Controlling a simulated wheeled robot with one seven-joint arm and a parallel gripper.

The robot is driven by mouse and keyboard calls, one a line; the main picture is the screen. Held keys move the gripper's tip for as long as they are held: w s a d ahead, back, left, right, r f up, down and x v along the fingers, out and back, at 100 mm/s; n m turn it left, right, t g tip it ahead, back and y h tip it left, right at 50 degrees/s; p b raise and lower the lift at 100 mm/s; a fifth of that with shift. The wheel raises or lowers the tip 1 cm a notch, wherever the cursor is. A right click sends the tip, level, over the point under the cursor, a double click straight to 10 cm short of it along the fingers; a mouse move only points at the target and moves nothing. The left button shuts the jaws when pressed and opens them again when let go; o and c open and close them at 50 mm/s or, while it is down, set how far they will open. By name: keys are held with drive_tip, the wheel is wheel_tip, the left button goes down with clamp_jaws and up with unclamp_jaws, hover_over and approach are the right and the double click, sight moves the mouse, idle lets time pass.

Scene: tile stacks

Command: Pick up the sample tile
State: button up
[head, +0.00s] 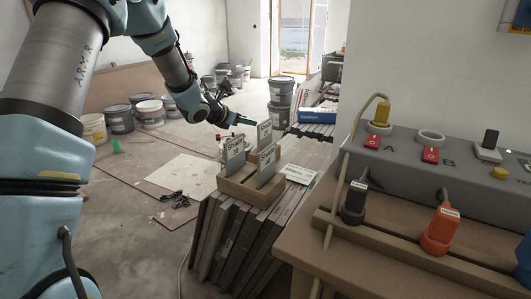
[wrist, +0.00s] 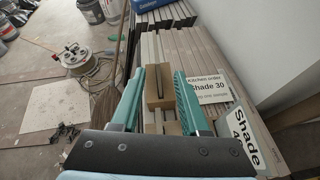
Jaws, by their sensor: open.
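Several thin grey sample tiles with white lettered faces stand upright in a wooden holder (head: 238,188) in the head view. One tile (head: 234,154) is at the left, one (head: 265,134) at the back and one (head: 267,166) at the front right; their full lettering is too small to read. My gripper (head: 243,121) is above and behind the holder, open and empty. In the wrist view its two teal fingers (wrist: 158,72) are apart, with part of the wooden holder (wrist: 158,100) showing between and beyond them. A white card reading "Kitchen order Shade 30" (wrist: 207,88) lies right of the fingers.
The holder and the card (head: 298,173) rest on a stack of tiles on edge (head: 235,232). A wooden bench with a grey switch panel (head: 455,160) stands close at the right. Buckets (head: 120,118) stand on the floor at the left. A lettered "Shade" plate (wrist: 245,140) shows at lower right.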

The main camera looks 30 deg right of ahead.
sight(266, 123)
drive_tip(key=shift+w+d+f+n+t+p, duration=0.15)
drive_tip(key=shift+w+d+f+n, duration=0.3)
drive_tip(key=shift+w+d+f, duration=1)
drive_tip(key=shift+w+d+f+n+t+p, duration=0.2)
drive_tip(key=shift+w+d+f+n, duration=0.35)
drive_tip(key=shift+d, duration=1.8)
drive_tip(key=shift+w+d+f+n+t+p, duration=0.15)
drive_tip(key=shift+w+d+f+n, duration=0.15)
drive_tip(key=shift+w+d+f, duration=1.15)
drive_tip(key=shift+s+d+r, duration=0.3)
drive_tip(key=shift+d+r, duration=0.15)
drive_tip(key=shift+r, duration=0.2)
drive_tip(key=shift+c, duration=0.3)
clamp_jaws()
